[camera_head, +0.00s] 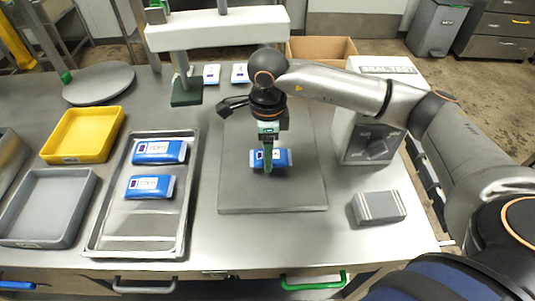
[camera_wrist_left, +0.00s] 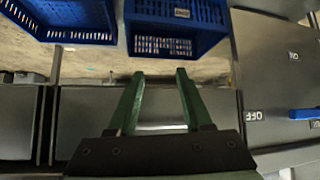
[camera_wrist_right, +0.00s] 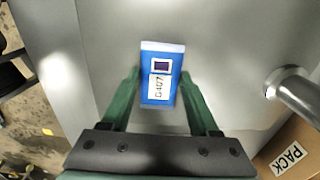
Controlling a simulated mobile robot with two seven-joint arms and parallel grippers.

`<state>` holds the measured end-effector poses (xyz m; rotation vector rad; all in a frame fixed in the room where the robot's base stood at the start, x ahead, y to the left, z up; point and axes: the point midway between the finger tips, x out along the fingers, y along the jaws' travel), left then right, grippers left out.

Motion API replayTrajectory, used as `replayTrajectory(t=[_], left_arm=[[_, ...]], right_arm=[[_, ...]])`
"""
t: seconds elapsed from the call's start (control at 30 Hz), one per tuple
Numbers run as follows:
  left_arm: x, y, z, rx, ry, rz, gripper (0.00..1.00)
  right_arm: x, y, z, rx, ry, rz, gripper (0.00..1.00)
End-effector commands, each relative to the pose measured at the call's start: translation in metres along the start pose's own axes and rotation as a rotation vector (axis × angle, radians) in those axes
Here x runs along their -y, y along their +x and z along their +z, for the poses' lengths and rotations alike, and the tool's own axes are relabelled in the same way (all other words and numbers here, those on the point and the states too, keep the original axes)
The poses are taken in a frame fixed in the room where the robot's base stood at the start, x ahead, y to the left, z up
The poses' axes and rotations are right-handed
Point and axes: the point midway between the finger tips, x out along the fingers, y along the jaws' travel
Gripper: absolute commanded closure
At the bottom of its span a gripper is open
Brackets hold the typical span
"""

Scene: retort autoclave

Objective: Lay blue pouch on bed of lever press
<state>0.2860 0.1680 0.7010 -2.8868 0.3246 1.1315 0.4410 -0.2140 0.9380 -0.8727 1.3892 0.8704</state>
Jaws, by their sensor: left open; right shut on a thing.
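A blue pouch (camera_head: 284,158) with a white label is between the fingers of my right gripper (camera_head: 268,165), which is shut on it. In the right wrist view the pouch (camera_wrist_right: 161,85) lies lengthwise between the green fingers. The pouch is over the middle of a flat grey plate (camera_head: 240,195), which looks like the bed of the lever press; I cannot tell whether it touches the plate. The white beam (camera_head: 220,28) of the press spans behind it. My left gripper (camera_wrist_left: 160,78) is open and empty in the left wrist view, outside the head view.
A metal tray (camera_head: 137,226) holds two more blue pouches. Yellow (camera_head: 82,134) and grey (camera_head: 45,205) bins stand left. The seal test box (camera_head: 372,140) and a grey block (camera_head: 379,206) stand right. Blue crates (camera_wrist_left: 165,27) show in the left wrist view.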

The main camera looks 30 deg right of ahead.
Motion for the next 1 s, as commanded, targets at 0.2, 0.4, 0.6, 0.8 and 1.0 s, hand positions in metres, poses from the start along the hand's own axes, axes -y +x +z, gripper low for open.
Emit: replayTrajectory(t=[0.2,0.4,0.6,0.8,1.0], left_arm=[[0.0,0.0,-0.001,0.0,0.0,0.0,0.5],[0.0,0.001,0.001,0.0,0.0,0.0,0.5],[0.0,0.002,0.002,0.0,0.001,0.0,0.5],[0.0,0.002,0.002,0.0,0.001,0.0,0.5],[0.0,0.002,0.001,-0.001,0.001,0.0,0.5]], right_arm=[[0.0,0.016,0.0,0.001,-0.001,-0.001,0.94],[-0.001,0.018,0.001,0.001,-0.001,-0.001,0.94],[-0.001,0.019,0.001,0.001,-0.001,-0.001,0.26],[-0.001,0.019,0.001,0.001,-0.001,0.0,0.09],[-0.001,0.019,0.001,0.001,-0.001,-0.001,0.09]])
